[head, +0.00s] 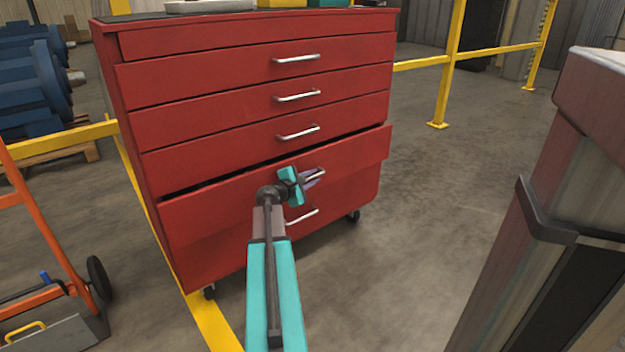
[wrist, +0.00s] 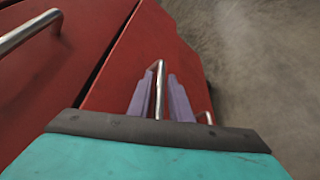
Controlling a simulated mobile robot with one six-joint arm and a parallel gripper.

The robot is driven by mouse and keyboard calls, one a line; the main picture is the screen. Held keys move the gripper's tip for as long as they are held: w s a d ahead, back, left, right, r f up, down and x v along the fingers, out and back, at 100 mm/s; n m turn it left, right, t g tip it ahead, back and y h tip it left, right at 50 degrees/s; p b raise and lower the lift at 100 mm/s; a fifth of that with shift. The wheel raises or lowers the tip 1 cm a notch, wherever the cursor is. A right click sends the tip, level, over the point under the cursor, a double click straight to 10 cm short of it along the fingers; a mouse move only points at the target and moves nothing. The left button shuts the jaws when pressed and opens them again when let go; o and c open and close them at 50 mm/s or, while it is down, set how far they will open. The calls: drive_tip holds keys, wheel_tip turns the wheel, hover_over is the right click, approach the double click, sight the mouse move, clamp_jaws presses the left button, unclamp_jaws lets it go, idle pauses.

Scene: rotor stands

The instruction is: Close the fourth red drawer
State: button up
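The red cabinet has a stack of drawers with metal bar handles. The fourth drawer (head: 222,200) stands out a little from the cabinet, with a dark gap along its top edge. My gripper (head: 313,178), with purple fingers, is at this drawer's handle. In the wrist view, the handle (wrist: 158,90) lies between the two fingers of my gripper (wrist: 160,98), with red drawer front showing on both sides of it. The fingers look apart and not clamped on the bar. Whether they touch the drawer front cannot be told.
The third drawer (head: 215,144) above looks shut. The fifth drawer's handle (head: 302,216) is just below my gripper. Floor between is clear.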

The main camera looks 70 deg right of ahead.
clamp_jaws()
drive_tip(key=shift+w+d+r+p, duration=0.15)
drive_tip(key=shift+w+d, duration=0.2)
drive_tip(key=shift+w, duration=0.2)
drive_tip(key=shift+w+d+f+p, duration=0.1)
drive_tip(key=shift+w+d, duration=0.3)
drive_tip(key=shift+w, duration=0.2)
drive_tip(key=shift+w+d+r+p, duration=0.15)
drive_tip(key=shift+w+d, duration=0.2)
drive_tip(key=shift+w, duration=0.2)
drive_tip(key=shift+f, duration=0.1)
unclamp_jaws()
